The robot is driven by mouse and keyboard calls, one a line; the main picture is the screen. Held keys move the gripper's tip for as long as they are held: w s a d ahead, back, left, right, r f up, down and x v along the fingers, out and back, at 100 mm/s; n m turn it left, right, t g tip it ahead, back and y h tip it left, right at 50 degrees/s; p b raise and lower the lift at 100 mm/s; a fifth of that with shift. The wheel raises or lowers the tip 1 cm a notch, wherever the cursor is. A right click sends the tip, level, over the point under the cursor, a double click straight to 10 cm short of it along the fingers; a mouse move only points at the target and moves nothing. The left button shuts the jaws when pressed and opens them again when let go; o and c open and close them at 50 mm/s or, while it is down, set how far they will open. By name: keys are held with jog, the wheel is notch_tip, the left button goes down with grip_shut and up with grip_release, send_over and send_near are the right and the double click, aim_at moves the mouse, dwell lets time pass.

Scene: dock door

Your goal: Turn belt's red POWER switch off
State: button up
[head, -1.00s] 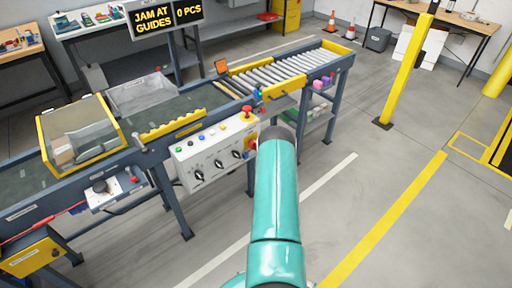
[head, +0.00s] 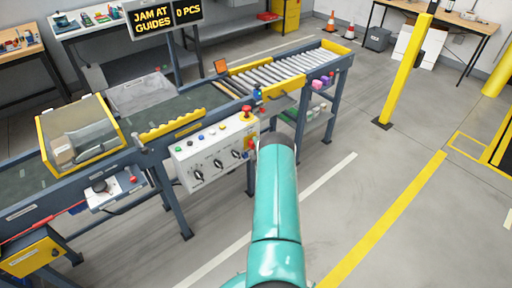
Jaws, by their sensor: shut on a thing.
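The conveyor belt's white control box (head: 212,156) hangs on the near side of the frame. It carries several black knobs, small coloured buttons on top and a red mushroom button (head: 246,111) on a yellow base at its right end. A red and yellow switch (head: 250,143) shows on the right part of its front face, just left of my arm's end. I cannot read its label or tell its position. My teal arm reaches up to the box's right end, and its dark far end hides my gripper and whatever it touches.
The belt (head: 190,105) runs behind the box, with a yellow-framed guard (head: 128,134) at left and rollers (head: 285,72) at right. A sign (head: 165,18) reads "JAM AT GUIDES" and "0 PCS". A yellow post (head: 404,75) stands at right. The floor at right is mostly clear.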

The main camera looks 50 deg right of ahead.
jog(key=shift+o, duration=0.2)
jog(key=shift+r+m, duration=0.1)
jog(key=shift+m, duration=0.3)
jog(key=shift+m+g+y, duration=0.5)
jog(key=shift+m+y, duration=0.1)
jog(key=shift+m, duration=0.6)
jog(key=m+y, duration=0.2)
jog(key=m, duration=0.2)
jog(key=shift+g, duration=0.4)
jog(key=m+y, duration=0.2)
jog(key=m, duration=0.1)
jog(key=shift+m+y, duration=1.1)
jog(key=shift+m, duration=0.6)
jog(key=o, duration=1)
jog(key=shift+c, duration=0.2)
